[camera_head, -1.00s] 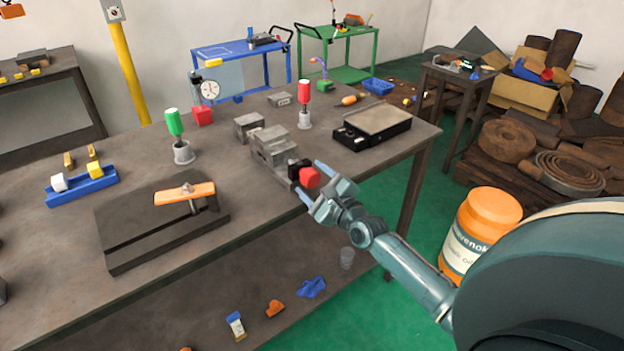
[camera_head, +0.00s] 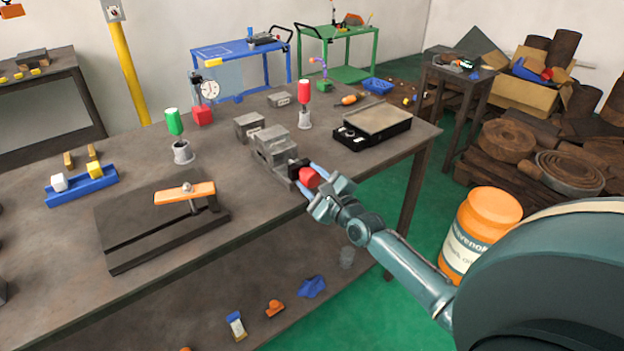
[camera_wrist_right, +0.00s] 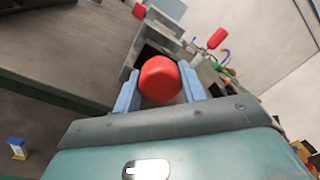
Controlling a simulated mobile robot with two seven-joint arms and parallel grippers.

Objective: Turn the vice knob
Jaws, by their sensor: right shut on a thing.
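The vice (camera_head: 272,150) is a grey metal block on the workbench, near its front edge. Its red knob (camera_head: 309,178) sits on a black mount at the near end and faces my right arm. My right gripper (camera_head: 310,179) is shut on the knob, with one finger on each side. In the right wrist view the red knob (camera_wrist_right: 160,79) fills the space between the two blue fingers (camera_wrist_right: 160,92). The far side of the knob is hidden there. My left gripper is not in view.
A black tray-like box (camera_head: 372,128) stands right of the vice, and a red-handled tool in a cup (camera_head: 305,105) behind it. A dark fixture with an orange handle (camera_head: 185,193) is at the left. Open floor lies before the bench.

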